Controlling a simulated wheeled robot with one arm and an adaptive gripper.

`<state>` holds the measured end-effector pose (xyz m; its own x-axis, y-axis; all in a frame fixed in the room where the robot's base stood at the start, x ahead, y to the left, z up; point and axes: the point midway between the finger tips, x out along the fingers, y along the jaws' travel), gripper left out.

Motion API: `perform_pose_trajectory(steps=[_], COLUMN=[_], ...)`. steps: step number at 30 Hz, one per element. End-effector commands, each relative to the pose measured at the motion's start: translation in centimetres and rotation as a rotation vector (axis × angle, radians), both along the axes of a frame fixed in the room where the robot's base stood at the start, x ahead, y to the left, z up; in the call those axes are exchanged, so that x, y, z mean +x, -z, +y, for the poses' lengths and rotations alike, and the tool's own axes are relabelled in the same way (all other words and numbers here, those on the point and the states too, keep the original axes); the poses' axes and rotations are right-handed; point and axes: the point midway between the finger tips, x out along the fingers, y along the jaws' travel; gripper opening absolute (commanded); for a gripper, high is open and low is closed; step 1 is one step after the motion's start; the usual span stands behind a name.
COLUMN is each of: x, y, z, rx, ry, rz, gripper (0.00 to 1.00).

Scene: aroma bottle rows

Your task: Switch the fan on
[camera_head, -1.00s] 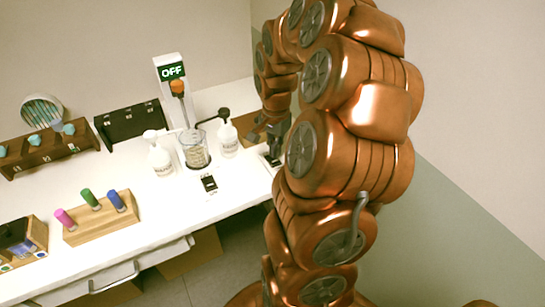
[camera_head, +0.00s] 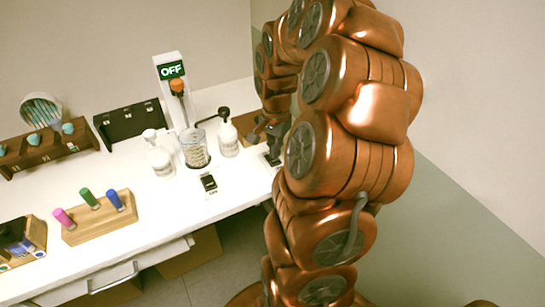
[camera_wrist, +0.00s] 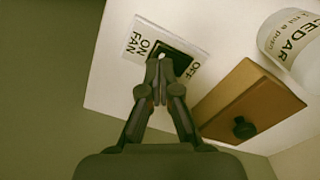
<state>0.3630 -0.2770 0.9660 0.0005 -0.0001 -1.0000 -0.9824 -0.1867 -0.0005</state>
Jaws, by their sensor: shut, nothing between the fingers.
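The fan switch (camera_wrist: 178,52) is a black rocker on a white plate lettered "ON", "OFF" and "FAN" in the wrist view. It lies near the counter's edge. My gripper (camera_wrist: 158,68) is shut and empty, its tips over the near side of the switch and hiding part of it. I cannot tell whether they touch. In the head view my gripper (camera_head: 266,138) is just above the plate (camera_head: 271,159). A round caged thing that looks like the fan (camera_head: 41,110) stands at the back left; I cannot tell whether it turns.
A white post (camera_head: 169,72) shows "OFF". Near it are a glass beaker (camera_head: 195,150), pump bottles (camera_head: 228,140) and a second black switch (camera_head: 208,182). A wooden box with a dark knob (camera_wrist: 243,100) and a "CEDAR" bottle (camera_wrist: 293,45) sit close right of my gripper.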

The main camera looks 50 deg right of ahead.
Motion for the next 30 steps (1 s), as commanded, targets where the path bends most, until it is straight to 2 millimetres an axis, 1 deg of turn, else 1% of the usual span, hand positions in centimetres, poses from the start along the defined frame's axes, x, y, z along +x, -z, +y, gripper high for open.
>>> perform_pose_trajectory(steps=[30], x=[0.0], y=[1.3], z=[0.0], rx=[0.000], ry=[0.000], rz=[0.000], gripper=[0.00])
